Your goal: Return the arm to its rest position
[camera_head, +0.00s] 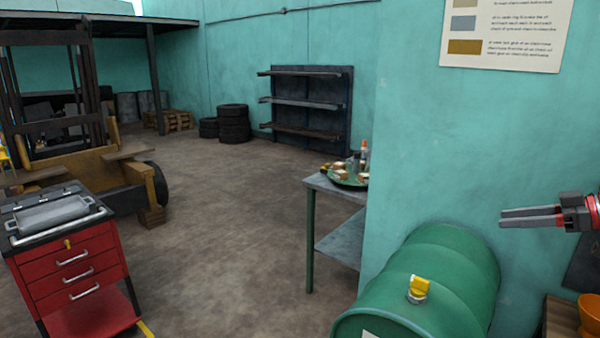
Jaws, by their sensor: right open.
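My right gripper (530,216) shows at the right edge, pointing left. Its two grey fingers are close together in this side view, and nothing shows between them. It is in front of the teal wall, above and to the right of a green drum (432,275). A red and black part of my right arm shows behind the fingers at the picture edge. My left arm and gripper are not in view.
A yellow-capped fitting (418,288) stands on the drum. A metal table (325,184) holds a green tray (348,181) of small items. A red tool cart (75,270) and the stripped forklift (140,180) are at left. The middle floor (230,220) is clear.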

